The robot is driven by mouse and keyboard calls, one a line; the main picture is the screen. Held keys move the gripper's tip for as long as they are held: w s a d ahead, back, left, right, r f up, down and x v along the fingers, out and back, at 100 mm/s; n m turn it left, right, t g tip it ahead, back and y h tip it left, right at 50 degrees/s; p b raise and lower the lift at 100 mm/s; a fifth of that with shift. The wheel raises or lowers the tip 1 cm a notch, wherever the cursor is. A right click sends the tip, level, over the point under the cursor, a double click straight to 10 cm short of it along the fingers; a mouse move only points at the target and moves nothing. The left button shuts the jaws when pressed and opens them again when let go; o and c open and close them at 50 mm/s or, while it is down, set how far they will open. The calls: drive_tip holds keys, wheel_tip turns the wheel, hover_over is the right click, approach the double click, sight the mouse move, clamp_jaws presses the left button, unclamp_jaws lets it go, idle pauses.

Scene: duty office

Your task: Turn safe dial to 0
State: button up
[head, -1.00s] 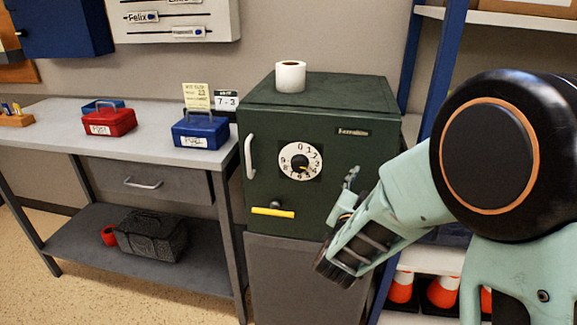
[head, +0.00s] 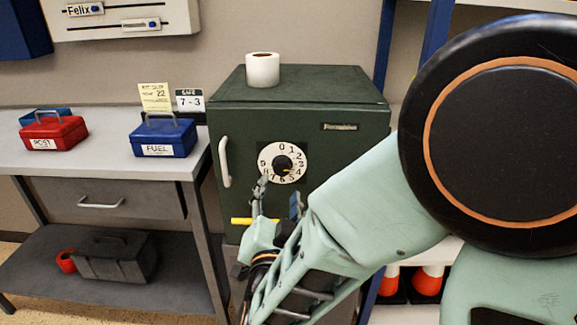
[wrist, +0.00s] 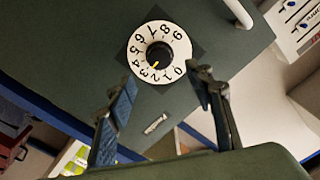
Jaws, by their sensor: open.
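The green safe (head: 350,170) has a white numbered dial (head: 282,163) on its door, with a black knob in the middle. In the wrist view the dial (wrist: 174,41) shows its digits, and the knob's yellow mark points to about 3. The exact reading is hard to tell. My gripper (head: 279,194) is open and empty just below and in front of the dial. In the wrist view my gripper (wrist: 160,76) has its fingers apart, with the dial lying between and beyond the tips, and no contact visible.
A paper roll (head: 262,70) stands on the safe. A blue FUEL box (head: 163,138) is on the bench (head: 105,160) at left.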

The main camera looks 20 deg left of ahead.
sight(282, 169)
drive_tip(key=x, duration=0.8)
drive_tip(key=shift+w, duration=0.25)
drive_tip(key=c, duration=1.2)
drive_tip(key=shift+o, duration=0.2)
